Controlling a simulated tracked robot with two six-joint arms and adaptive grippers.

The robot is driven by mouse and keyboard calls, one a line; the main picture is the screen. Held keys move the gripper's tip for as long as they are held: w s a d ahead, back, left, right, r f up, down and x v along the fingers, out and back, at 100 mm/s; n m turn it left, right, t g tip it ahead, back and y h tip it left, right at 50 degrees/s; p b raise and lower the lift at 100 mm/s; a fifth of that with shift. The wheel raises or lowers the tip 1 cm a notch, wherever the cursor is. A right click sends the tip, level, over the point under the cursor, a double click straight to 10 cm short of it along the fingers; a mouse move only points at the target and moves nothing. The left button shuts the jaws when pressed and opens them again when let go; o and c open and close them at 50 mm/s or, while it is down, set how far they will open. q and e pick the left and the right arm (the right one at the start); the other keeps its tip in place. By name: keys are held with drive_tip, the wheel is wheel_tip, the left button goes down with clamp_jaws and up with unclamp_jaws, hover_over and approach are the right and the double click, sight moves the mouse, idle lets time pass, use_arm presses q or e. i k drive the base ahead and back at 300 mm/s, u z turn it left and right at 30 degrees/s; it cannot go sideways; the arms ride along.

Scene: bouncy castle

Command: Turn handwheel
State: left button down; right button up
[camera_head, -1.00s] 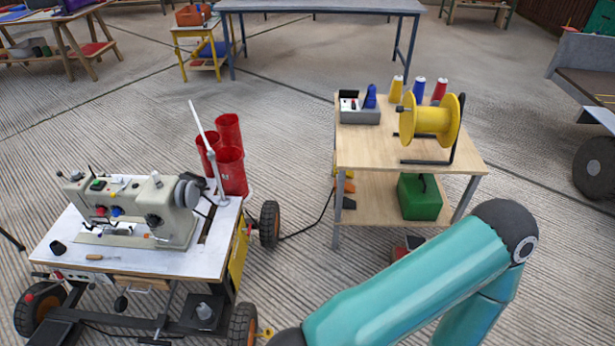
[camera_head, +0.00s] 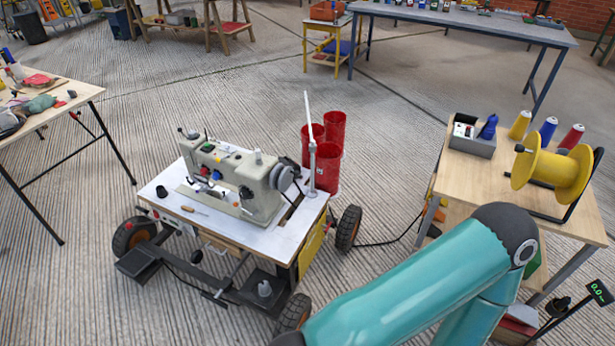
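A cream sewing machine (camera_head: 225,180) stands on a white-topped wheeled cart (camera_head: 165,205), left of centre. Its dark round handwheel (camera_head: 284,176) is on the machine's right end. A large teal arm link of mine fills the lower right, well apart from the handwheel. Neither of my grippers shows in the view.
Red bins (camera_head: 327,165) stand behind the cart's right end. A wooden table (camera_head: 480,175) with a yellow spool (camera_head: 552,172) and thread cones is at right. Another cluttered table (camera_head: 70,97) is at left. A dark cable crosses the floor beside the cart's right wheel. Ribbed floor before the left table is clear.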

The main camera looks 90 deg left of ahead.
sight(286, 178)
drive_tip(key=z, duration=0.85)
drive_tip(key=i, duration=0.15)
drive_tip(key=u, duration=4.3)
drive_tip(key=i, duration=0.65)
drive_tip(key=z, duration=0.3)
